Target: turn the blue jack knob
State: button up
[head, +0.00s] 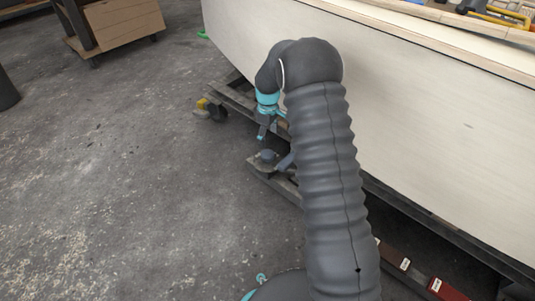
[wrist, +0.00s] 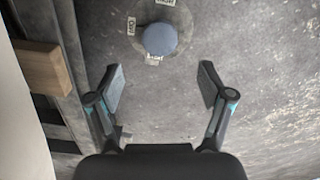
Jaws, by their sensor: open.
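The blue jack knob (wrist: 159,39) shows in the wrist view as a round blue-grey cap at top centre. It sits on a round plate (wrist: 182,18) with small white labels around it, too blurred to read surely. In the head view the knob (head: 267,156) is small, low beside the hull. My gripper (wrist: 161,78) is open and empty, its two fingers spread to the left and right just below the knob in the wrist view. The fingers appear apart from it. In the head view my gripper (head: 274,148) is partly hidden by my arm.
The pale plywood hull (head: 430,115) stands to the right, over a dark metal frame. A wooden block (wrist: 42,67) is at the left in the wrist view. A caster (head: 215,110) stands behind the knob. Red blocks (head: 445,290) lie at lower right. The floor at left is open.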

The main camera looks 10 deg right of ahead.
aim_at(268, 154)
notch_tip(268, 154, down, 9)
jog(key=shift+b, duration=0.55)
jog(key=c, duration=1.2)
jog(key=shift+o, duration=0.2)
